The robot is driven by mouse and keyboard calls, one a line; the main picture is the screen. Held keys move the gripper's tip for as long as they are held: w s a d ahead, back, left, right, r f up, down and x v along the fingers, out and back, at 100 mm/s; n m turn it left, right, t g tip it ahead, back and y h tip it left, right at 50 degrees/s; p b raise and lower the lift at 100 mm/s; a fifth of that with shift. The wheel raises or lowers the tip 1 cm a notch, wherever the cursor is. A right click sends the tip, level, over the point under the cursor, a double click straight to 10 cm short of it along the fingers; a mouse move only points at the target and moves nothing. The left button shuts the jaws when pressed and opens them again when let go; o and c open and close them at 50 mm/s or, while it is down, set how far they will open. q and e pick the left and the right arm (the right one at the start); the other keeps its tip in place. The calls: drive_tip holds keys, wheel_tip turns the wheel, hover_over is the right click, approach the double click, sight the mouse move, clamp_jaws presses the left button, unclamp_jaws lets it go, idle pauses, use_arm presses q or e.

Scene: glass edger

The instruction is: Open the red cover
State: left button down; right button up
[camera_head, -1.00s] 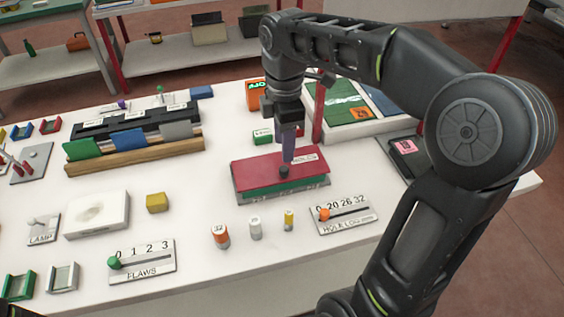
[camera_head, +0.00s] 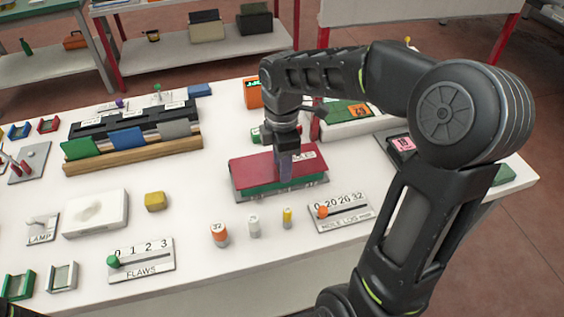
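The red cover (camera_head: 258,172) lies flat and closed on a low box with a green and grey front edge, right of the middle of the white table. My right gripper (camera_head: 286,178) points down from above onto the cover's right half, and its fingers hide the dark knob there. The fingers look close together around the knob's place, but whether they grip it is hidden.
In front of the box stand small cylinders (camera_head: 254,226) and the hole slider plate (camera_head: 341,212). A yellow block (camera_head: 155,201) and white box (camera_head: 96,213) lie left. A rack with coloured panels (camera_head: 132,138) stands behind left. A green-topped tray (camera_head: 350,120) is behind right.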

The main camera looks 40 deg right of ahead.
clamp_jaws()
idle(1.2)
